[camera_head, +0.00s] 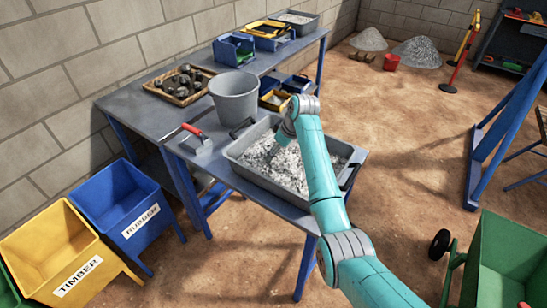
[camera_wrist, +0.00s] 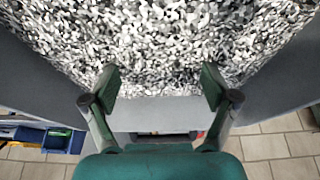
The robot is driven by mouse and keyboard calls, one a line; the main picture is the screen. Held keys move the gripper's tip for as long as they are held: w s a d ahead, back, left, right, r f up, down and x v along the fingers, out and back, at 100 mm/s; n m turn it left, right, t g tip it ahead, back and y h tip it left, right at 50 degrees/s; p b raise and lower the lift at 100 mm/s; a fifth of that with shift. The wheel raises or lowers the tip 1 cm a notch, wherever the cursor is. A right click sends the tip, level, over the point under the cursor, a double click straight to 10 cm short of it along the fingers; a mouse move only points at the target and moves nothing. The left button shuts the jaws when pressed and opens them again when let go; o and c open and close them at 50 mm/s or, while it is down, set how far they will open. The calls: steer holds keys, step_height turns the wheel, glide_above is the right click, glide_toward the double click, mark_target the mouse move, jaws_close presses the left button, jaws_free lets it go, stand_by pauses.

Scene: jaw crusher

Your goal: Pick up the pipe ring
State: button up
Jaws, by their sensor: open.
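I cannot make out a pipe ring in either view. A grey tray (camera_head: 262,184) full of grey and white gravel (camera_head: 292,168) stands on the near table in the head view, and my arm covers part of it. In the wrist view my gripper (camera_wrist: 160,86) is open, with its two green fingers wide apart and nothing seen between them. The fingertips show against the gravel (camera_wrist: 165,40) and the tray's inner wall (camera_wrist: 160,108). Whether they touch the gravel, I cannot tell.
A grey bucket (camera_head: 234,97), a red-handled trowel (camera_head: 196,138) and a wooden tray of dark lumps (camera_head: 180,84) are on the tables. Blue (camera_head: 120,207) and yellow (camera_head: 60,255) bins stand on the floor at left. Open sandy floor lies right of the table.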

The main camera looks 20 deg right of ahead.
steer(key=shift+x, duration=1.4)
steer(key=shift+c, duration=0.2)
steer(key=c, duration=1.4)
